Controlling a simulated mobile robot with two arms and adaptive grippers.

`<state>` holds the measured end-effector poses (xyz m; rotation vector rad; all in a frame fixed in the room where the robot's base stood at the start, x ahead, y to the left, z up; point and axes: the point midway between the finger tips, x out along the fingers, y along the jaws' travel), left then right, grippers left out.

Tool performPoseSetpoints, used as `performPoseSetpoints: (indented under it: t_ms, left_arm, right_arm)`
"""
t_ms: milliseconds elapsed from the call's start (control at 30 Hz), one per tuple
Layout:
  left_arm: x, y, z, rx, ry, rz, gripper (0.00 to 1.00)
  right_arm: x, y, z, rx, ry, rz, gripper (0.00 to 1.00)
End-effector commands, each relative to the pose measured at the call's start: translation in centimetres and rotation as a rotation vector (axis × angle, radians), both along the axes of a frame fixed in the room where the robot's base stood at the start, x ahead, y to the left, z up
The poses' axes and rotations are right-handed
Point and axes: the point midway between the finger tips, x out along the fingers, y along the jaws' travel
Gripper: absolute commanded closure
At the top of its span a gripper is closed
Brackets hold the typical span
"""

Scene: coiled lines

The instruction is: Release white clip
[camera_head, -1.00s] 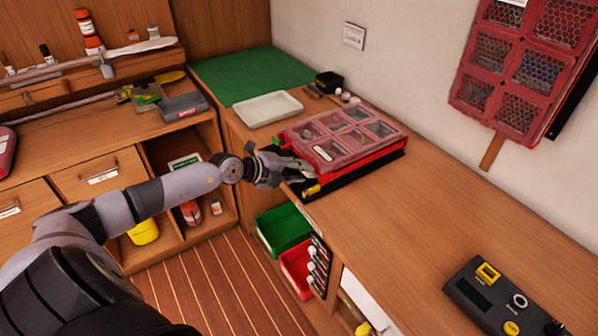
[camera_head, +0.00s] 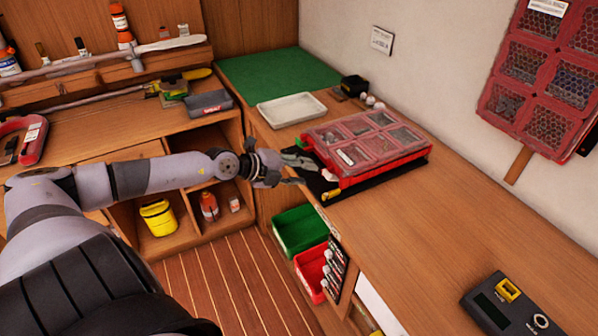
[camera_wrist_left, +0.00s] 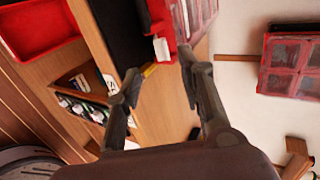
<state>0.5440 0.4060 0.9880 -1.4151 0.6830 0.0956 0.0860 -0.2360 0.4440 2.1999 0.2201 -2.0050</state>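The red case (camera_head: 372,146) with a clear compartment lid lies on a black mat on the bench in the head view. The white clip (camera_wrist_left: 161,49) shows on the case's red front side in the left wrist view. A yellow clip (camera_head: 332,194) sits near the case's front corner. My left gripper (camera_head: 299,170) is beside the case's left front side, fingers spread and empty. In the left wrist view its open fingers (camera_wrist_left: 162,86) frame the clip area, apart from the clip. My right gripper is out of view.
A white tray (camera_head: 291,108) and a green mat (camera_head: 268,77) lie behind the case. Green (camera_head: 300,230) and red (camera_head: 311,272) bins are below the bench edge. A dark device (camera_head: 511,306) lies front right. The bench between is clear.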

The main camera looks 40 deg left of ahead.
Motion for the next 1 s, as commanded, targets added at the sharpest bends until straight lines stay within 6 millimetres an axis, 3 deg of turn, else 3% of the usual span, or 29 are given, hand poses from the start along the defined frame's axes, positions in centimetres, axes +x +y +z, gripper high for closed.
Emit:
performPoseSetpoints:
  t_ms: [800, 933, 1000]
  left_arm:
    - [-0.8, 0.2, 0.5, -0.002, 0.001, 0.001, 0.64]
    - [-0.7, 1.5, -1.2, -0.056, 0.005, 0.060, 0.64]
    - [-0.7, 3.1, -3.7, -0.128, 0.012, 0.143, 0.64]
  right_arm:
    - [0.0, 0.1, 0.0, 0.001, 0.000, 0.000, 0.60]
    - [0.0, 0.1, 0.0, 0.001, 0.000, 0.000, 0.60]
    - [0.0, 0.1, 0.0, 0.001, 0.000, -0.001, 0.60]
